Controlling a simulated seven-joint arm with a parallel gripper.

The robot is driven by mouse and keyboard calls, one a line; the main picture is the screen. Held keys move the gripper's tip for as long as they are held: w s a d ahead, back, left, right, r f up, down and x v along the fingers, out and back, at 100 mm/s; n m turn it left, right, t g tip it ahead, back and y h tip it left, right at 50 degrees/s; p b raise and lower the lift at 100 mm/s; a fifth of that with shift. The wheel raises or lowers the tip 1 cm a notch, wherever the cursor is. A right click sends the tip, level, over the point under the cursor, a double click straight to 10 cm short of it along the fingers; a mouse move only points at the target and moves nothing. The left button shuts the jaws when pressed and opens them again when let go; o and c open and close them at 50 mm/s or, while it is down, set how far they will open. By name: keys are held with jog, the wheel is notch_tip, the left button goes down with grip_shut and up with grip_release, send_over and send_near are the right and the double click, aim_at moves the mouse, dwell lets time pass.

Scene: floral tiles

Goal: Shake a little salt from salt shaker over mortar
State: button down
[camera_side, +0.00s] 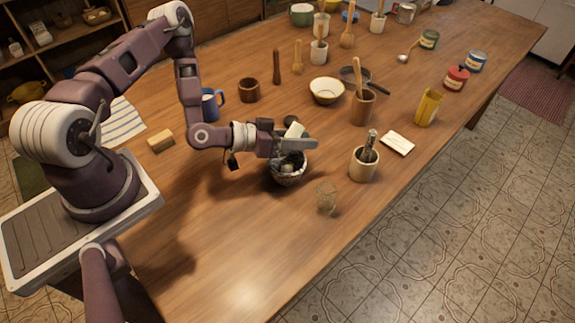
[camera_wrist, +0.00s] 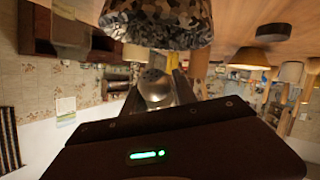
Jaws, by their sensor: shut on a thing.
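In the wrist view my gripper (camera_wrist: 158,82) is shut on a small shaker with a rounded silvery end (camera_wrist: 156,90), which I take for the salt shaker. The side view largely hides the shaker behind the fingers. A pale crock (camera_side: 362,170) with a dark speckled tool stands right of my gripper. A brown wooden cup (camera_side: 362,112) with a wooden stick stands behind that.
A clear glass (camera_side: 326,198) stands in front of the crock. A cream bowl (camera_side: 327,92), a brown wooden pot (camera_side: 249,90), a blue mug (camera_side: 212,104) and a yellow box (camera_side: 428,108) stand farther back. The table (camera_side: 235,255) is bare at the front.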

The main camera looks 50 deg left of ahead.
aim_at(303, 126)
jog(key=shift+w+d, duration=0.2)
jog(key=shift+w, duration=0.35)
jog(key=shift+w+d, duration=0.2)
jog(key=shift+w, duration=0.3)
jog(key=shift+s+a, duration=0.2)
jog(key=shift+s, duration=0.35)
jog(key=shift+s+a, duration=0.15)
jog(key=shift+s, duration=0.35)
jog(key=shift+w, duration=0.1)
jog(key=shift+r, duration=2.55)
